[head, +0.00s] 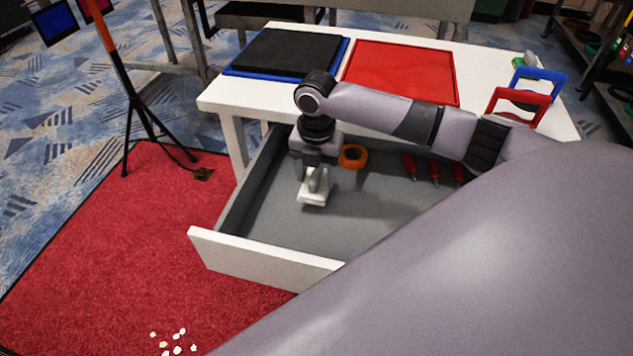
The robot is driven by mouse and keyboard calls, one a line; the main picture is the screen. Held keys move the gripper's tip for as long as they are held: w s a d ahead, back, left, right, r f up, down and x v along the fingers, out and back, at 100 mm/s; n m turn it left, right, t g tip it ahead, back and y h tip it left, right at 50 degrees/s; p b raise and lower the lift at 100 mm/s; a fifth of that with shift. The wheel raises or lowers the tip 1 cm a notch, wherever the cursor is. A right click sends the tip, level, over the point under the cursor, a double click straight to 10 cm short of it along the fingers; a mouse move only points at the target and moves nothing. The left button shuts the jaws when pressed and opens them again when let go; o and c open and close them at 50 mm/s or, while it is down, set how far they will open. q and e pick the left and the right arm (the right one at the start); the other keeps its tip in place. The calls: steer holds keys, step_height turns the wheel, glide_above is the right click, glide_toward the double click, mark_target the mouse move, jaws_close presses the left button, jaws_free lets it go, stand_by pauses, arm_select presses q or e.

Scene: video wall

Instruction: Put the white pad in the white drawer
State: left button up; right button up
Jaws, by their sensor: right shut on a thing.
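The white drawer (262,258) is pulled out from under the white table, with a grey inside. My right gripper (315,188) points down over the drawer, inside its outline. It is shut on the white pad (313,198), a small pale block. I cannot tell whether the pad touches the drawer floor or hangs just above it. My right arm reaches in from the right, across the table's front edge. My left gripper is not in view.
An orange tape roll (353,156) and several red-handled tools (434,171) lie at the drawer's back. On the table (335,58) are a red tray (401,70), a black panel (288,53) on blue, and red and blue frames at right. A tripod stands left.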

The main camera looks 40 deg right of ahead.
mark_target(316, 171)
step_height(316, 171, down, 3)
steer(key=shift+r, duration=0.1)
steer(key=o, duration=0.9)
steer(key=shift+o, duration=0.2)
steer(key=shift+r, duration=0.1)
step_height(316, 171, up, 12)
steer(key=shift+f+p, duration=0.1)
steer(key=shift+p, duration=1.05)
